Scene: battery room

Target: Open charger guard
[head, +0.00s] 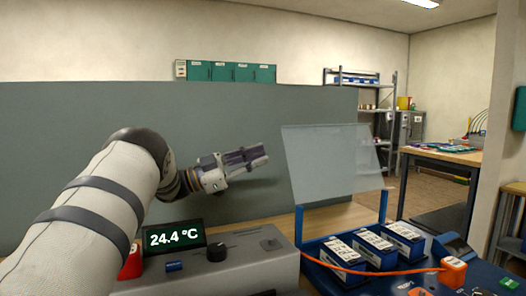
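The charger guard (333,160) is a clear, pale panel in the head view. It stands raised and tilted back above a blue charger base (322,270), with blue posts (299,224) at its lower edge. Several blue batteries with white labels (374,248) sit uncovered in front of it. My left gripper (265,155) is to the left of the guard, apart from it, pointing right. Its fingers lie close together with nothing seen between them. My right gripper is not in view.
A grey unit with a display reading 24.4 °C (174,236) and a black knob (217,252) stands below my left arm. An orange cable (360,271) runs across the charger to an orange plug (453,270). A grey partition (90,130) stands behind.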

